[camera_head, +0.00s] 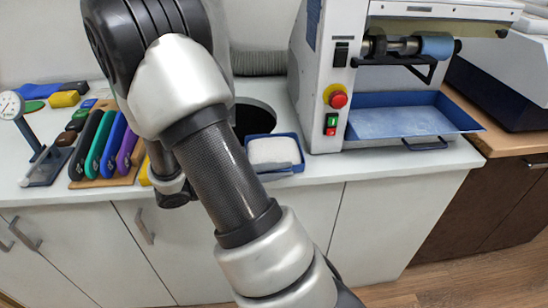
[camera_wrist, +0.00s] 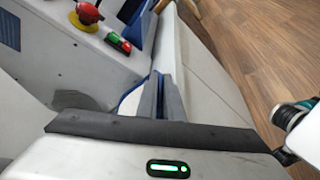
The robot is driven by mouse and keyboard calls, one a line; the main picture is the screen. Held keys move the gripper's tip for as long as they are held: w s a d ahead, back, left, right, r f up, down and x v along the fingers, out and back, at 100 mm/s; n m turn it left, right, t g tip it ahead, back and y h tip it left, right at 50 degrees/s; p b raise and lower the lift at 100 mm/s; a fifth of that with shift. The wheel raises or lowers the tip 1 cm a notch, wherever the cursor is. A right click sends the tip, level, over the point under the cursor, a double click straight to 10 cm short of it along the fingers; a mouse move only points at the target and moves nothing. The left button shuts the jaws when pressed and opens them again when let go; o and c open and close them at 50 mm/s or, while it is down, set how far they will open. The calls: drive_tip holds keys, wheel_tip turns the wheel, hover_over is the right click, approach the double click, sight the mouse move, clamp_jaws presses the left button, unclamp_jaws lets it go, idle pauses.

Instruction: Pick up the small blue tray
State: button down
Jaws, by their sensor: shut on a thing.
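The small blue tray (camera_head: 298,163) holds a white filling and sits at the counter's front edge, left of the machine, in the head view. Part of its blue and white edge (camera_wrist: 131,101) shows in the wrist view, beside the fingers. My gripper (camera_wrist: 160,92) is shut on the tray's edge, its two grey fingers close together. The wrist housing covers most of the tray in the wrist view.
The white machine (camera_head: 322,60) with a red button stands right of the tray, with a larger blue tray (camera_head: 465,124) on it. A round dark opening (camera_head: 254,117) is behind the small tray.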

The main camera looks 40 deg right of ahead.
drive_tip(key=shift+r, duration=0.1)
wheel_tip(320, 180, up, 27)
drive_tip(key=p, duration=0.7)
wheel_tip(320, 180, down, 7)
drive_tip(key=b, duration=0.1)
drive_tip(key=w+d+r+n+g+y+p, duration=0.1)
drive_tip(key=w+d+r+n+p, duration=0.3)
drive_tip(key=p, duration=0.5)
drive_tip(key=w+d+r+n+g+y+p, duration=0.2)
drive_tip(key=w+d+r+n+g+p, duration=0.1)
drive_tip(key=w+r+p, duration=0.6)
drive_tip(key=shift+d+r+n+y+p, duration=0.3)
drive_tip(key=shift+d+r+n+p, duration=0.3)
drive_tip(key=shift+r+p, duration=0.25)
idle(0.7)
drive_tip(key=shift+a, duration=0.1)
idle(0.6)
